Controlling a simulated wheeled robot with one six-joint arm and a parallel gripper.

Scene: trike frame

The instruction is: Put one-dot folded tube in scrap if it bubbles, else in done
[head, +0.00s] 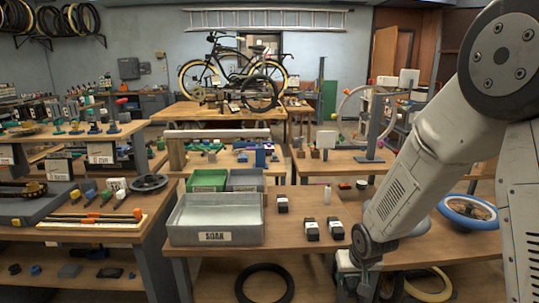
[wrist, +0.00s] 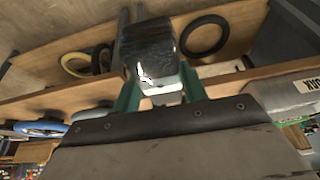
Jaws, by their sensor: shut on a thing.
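My gripper (wrist: 158,92) is shut on a folded tube (wrist: 152,52), a dark block with a pale, shiny band, held between green fingers in the wrist view. No dots can be read on it. Other black folded tubes with white bands lie on the table: one (head: 282,203) by the tray and two (head: 311,230) (head: 336,229) nearer the front. A grey metal tray labelled SOAK (head: 215,237) stands at the left; I cannot tell whether it holds water.
A green bin (head: 207,180) and a grey bin (head: 245,180) stand behind the SOAK tray; their labels do not show. Tyres (head: 264,283) lie on the shelf below.

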